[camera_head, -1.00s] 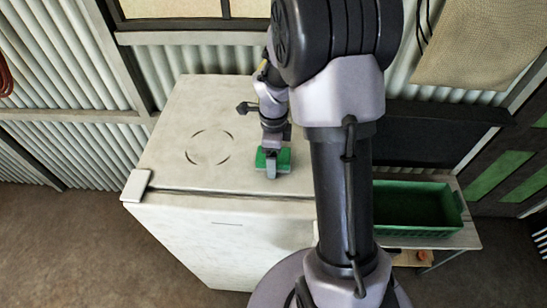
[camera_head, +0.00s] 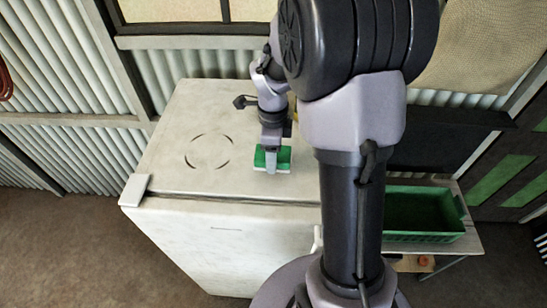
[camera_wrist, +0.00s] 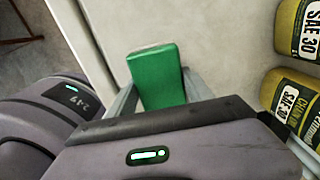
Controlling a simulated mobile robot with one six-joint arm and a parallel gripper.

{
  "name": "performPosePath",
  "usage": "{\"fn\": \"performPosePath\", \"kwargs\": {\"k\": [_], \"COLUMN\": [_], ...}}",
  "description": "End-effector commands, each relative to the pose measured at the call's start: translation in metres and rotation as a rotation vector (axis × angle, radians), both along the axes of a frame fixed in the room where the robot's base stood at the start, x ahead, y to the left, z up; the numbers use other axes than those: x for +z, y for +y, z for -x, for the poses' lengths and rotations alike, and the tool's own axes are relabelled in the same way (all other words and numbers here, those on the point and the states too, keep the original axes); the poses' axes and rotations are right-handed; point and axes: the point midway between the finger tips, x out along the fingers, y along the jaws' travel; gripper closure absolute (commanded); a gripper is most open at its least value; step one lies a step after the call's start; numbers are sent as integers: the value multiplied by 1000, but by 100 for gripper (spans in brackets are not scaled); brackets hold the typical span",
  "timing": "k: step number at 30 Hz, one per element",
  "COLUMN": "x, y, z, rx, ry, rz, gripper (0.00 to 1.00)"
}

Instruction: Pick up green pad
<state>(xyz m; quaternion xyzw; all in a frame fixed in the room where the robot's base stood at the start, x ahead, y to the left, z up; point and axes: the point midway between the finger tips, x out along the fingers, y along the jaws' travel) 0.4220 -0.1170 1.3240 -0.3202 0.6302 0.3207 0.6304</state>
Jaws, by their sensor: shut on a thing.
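The green pad (camera_head: 284,158) is a small green block with a pale underside, at the white cabinet's top (camera_head: 190,125), right of the marked circle. My gripper (camera_head: 271,160) points down at it, with one finger in front of the pad. In the wrist view the green pad (camera_wrist: 158,78) sits between the two fingers of my gripper (camera_wrist: 155,95), which is shut on it. I cannot tell whether the pad is touching the cabinet top or slightly above it. My arm hides the right part of the cabinet.
Yellow bottles (camera_wrist: 302,105) with SAE 30 labels stand right of my gripper in the wrist view. A green crate (camera_head: 420,236) stands on a side table to the right. A white block (camera_head: 135,189) is at the cabinet's front left corner. The cabinet top's left is clear.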

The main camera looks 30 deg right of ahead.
Motion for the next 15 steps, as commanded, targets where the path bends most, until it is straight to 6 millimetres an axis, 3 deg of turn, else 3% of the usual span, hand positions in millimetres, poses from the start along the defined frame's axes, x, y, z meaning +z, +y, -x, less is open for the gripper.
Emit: {"fn": "performPosePath", "kwargs": {"k": [15], "x": [10], "y": [80], "z": [104], "rx": [4], "ry": [-2], "rz": [0], "gripper": [84]}}
